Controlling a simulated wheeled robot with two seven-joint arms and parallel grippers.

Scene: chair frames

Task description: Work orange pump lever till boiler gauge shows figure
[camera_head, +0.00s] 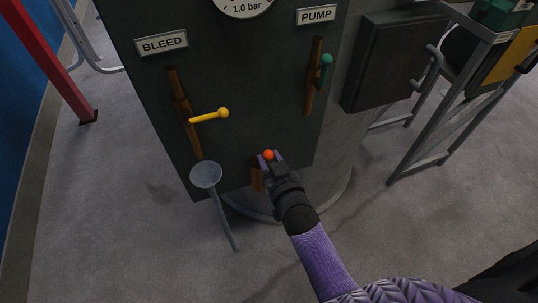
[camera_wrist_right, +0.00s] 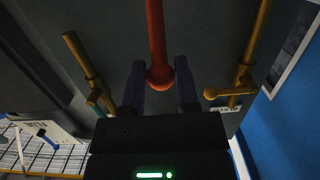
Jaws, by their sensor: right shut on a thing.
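The orange pump lever shows in the head view as a ball end (camera_head: 268,155) low on the dark boiler panel. In the right wrist view its red-orange rod (camera_wrist_right: 156,35) runs up from the ball, which sits between my fingers. My right gripper (camera_head: 270,158) is shut on the lever near the ball; its purple fingers flank it in the wrist view (camera_wrist_right: 160,88). My left gripper is not in view.
A yellow bleed lever (camera_head: 210,116) sticks out left of my gripper, above a grey funnel (camera_head: 206,175). A green-handled valve (camera_head: 326,70) is below the PUMP label (camera_head: 317,15). A dark box door (camera_head: 392,62) and metal stand (camera_head: 435,105) are at right.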

